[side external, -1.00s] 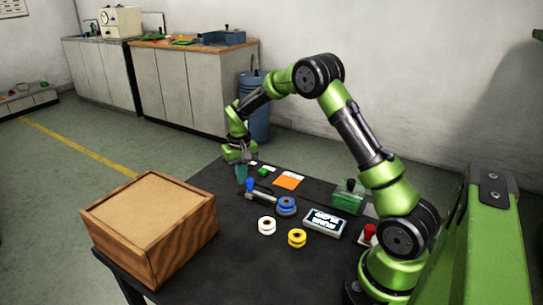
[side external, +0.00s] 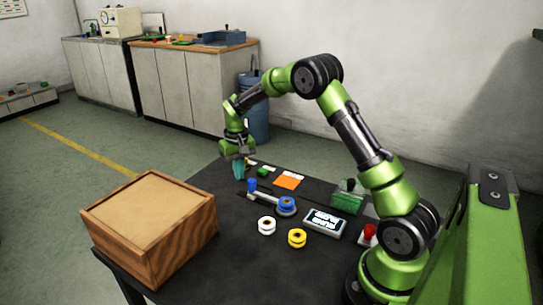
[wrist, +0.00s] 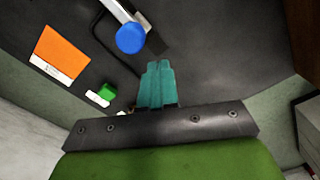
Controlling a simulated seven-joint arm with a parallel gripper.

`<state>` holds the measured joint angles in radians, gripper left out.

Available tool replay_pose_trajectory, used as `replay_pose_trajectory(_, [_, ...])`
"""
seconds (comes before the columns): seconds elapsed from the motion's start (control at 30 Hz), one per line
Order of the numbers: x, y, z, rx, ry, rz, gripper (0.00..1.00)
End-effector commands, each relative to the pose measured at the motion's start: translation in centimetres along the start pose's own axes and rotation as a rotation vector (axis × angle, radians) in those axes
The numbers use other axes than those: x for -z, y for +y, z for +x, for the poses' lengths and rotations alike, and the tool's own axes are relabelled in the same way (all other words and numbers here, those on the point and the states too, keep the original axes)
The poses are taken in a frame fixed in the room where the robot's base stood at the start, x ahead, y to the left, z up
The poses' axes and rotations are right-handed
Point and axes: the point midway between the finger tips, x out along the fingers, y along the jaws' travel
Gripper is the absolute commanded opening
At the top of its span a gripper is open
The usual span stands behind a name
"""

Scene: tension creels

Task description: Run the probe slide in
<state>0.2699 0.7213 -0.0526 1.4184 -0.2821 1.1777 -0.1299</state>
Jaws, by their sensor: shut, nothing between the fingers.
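The probe slide is a pale bar with a blue knob (side external: 252,184) at its far-left end; the bar runs right toward a blue spool (side external: 286,205). In the wrist view the blue knob (wrist: 130,38) sits at the end of the pale bar (wrist: 117,9), beyond my fingertips. My gripper (side external: 239,170) is at the left of the knob, with its teal fingers pointing down. In the wrist view my gripper (wrist: 158,66) has its fingers together with nothing between them, apart from the knob. The bar's spool end is outside the wrist view.
A white spool (side external: 266,226), yellow spool (side external: 297,238) and display box (side external: 325,223) stand nearer. An orange card (side external: 288,182), small green block (wrist: 106,92) and green box (side external: 348,197) lie behind. A large wooden box (side external: 150,225) fills the table's left.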

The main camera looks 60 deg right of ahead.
Motion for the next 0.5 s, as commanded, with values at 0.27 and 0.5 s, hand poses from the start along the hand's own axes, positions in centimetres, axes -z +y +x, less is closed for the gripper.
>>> replay_pose_trajectory(0.27, [0.0,0.0,-2.3,0.001,0.001,0.001,0.0])
replay_pose_trajectory(0.5, [0.0,0.0,-4.3,0.001,0.002,0.0,0.0])
